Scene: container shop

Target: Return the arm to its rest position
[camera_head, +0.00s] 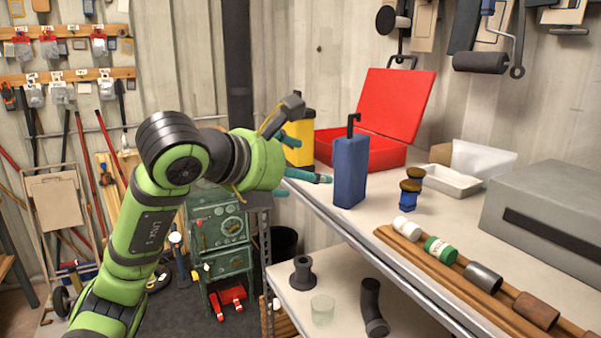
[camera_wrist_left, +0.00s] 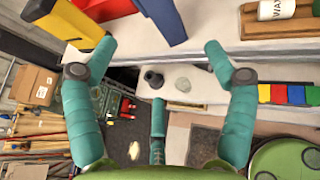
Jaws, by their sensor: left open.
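My left gripper (camera_head: 308,160) is at the end of the green left arm, beside the near left edge of the workbench (camera_head: 400,232). Its teal fingers are spread and nothing is between them. In the left wrist view the gripper (camera_wrist_left: 160,60) is open, its fingers apart. A blue can (camera_head: 350,170) with a black spout stands upright on the bench just right of the fingertips. A yellow container (camera_head: 299,150) stands behind the fingers, partly hidden. Both also show at the top of the wrist view, blue (camera_wrist_left: 164,20) and yellow (camera_wrist_left: 72,22). My right gripper is not in view.
An open red case (camera_head: 395,105), a white tray (camera_head: 445,180) and a grey box (camera_head: 550,215) sit on the bench. A wooden rack (camera_head: 405,245) holds cylinders along the front edge. A lower shelf holds a glass (camera_head: 322,310) and dark pipe pieces.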

